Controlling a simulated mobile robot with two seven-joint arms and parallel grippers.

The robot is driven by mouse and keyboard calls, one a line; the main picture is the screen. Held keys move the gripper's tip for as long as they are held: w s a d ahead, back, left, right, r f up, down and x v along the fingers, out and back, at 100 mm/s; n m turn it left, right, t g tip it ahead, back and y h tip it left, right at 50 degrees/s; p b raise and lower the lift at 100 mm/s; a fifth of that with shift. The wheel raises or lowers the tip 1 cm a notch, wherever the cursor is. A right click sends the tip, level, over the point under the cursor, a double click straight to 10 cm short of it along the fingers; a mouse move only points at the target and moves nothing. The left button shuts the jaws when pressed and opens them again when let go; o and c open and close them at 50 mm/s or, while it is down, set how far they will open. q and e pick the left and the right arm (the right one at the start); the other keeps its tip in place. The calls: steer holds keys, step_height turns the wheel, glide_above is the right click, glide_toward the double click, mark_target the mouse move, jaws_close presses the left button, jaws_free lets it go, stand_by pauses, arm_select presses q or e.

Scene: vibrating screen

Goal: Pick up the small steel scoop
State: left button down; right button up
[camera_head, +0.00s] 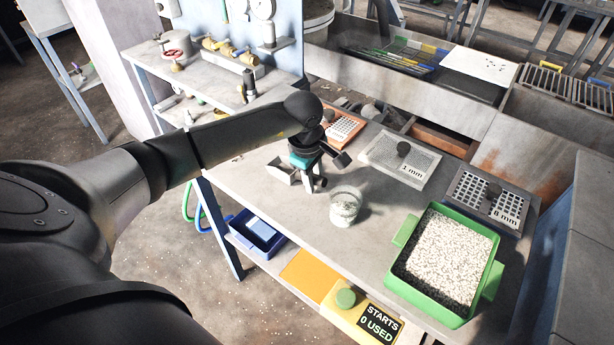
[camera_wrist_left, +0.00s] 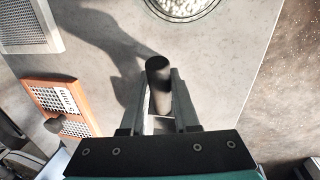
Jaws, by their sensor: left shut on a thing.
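The small steel scoop (camera_head: 282,172) shows in the head view as a grey metal piece on the bench, just left of my left gripper (camera_head: 314,184). In the left wrist view, a dark cylindrical handle (camera_wrist_left: 158,76) stands between the two fingers of my left gripper (camera_wrist_left: 160,100). The gripper is shut on this handle. The fingers and palm hide much of the scoop, and I cannot tell whether it touches the bench. My right gripper is in neither view.
A clear beaker of pale grains (camera_head: 345,207) stands close to the gripper. A green tray (camera_head: 398,285) of grains is at the right. Sieve plates marked 1 mm (camera_head: 385,165) and 8 mm (camera_head: 470,190), plus an orange one (camera_head: 348,128), lie along the back edge.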

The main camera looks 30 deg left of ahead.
arm_select(q)
step_height(320, 180, up, 20)
steer(key=p, duration=0.1)
steer(key=shift+f+p, duration=0.2)
steer(key=shift+p, duration=0.2)
stand_by(1.2)
